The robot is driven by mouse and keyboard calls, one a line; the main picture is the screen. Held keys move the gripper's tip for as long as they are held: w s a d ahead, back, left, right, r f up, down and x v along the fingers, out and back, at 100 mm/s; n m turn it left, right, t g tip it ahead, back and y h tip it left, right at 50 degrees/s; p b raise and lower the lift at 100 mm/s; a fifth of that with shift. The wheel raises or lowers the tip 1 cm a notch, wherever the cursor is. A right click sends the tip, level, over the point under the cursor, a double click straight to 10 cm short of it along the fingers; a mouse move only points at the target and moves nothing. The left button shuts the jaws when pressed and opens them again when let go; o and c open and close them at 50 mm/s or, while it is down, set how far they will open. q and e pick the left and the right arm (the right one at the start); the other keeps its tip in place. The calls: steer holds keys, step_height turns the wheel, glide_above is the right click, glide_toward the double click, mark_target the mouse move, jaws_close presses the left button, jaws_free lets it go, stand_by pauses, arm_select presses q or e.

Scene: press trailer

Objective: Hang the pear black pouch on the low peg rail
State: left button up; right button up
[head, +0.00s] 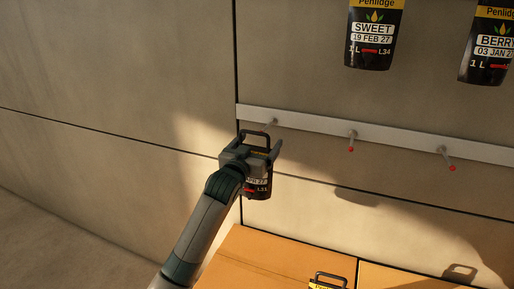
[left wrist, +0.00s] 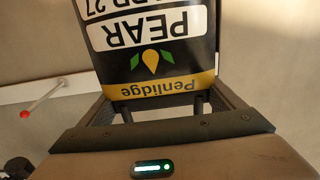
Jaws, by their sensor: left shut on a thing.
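The pear black pouch (head: 258,191) hangs upright in my left gripper (head: 260,152), in front of the low peg rail's left end. Its label reads PEAR upside down in the left wrist view (left wrist: 158,38). My left gripper is shut on it just below its black loop handle (head: 255,134); the fingers show either side of the pouch in the left wrist view (left wrist: 165,100). The low peg rail (head: 395,137) is a pale strip with red-tipped pegs. The left peg (head: 270,123) is beside the handle; its tip is hidden, and I cannot tell whether the handle is around it.
The middle peg (head: 351,142) and right peg (head: 448,160) are bare. A SWEET pouch (head: 372,50) and a BERRY pouch (head: 490,58) hang above. A cardboard box (head: 265,262) stands below right, with another handled pouch (head: 327,285) at the bottom edge. The left wall is clear.

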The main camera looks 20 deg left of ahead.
arm_select(q)
steer(key=shift+w+r+b, duration=0.1)
steer(key=shift+w+b, duration=0.5)
steer(key=shift+w, duration=0.65)
steer(key=shift+w, duration=0.5)
steer(key=shift+w+d+b, duration=0.2)
steer(key=shift+w+b, duration=0.5)
steer(key=shift+w, duration=1.8)
steer(key=shift+w+f+b, duration=0.35)
steer(key=shift+w+f, duration=0.15)
steer(key=shift+f, duration=0.2)
stand_by(0.6)
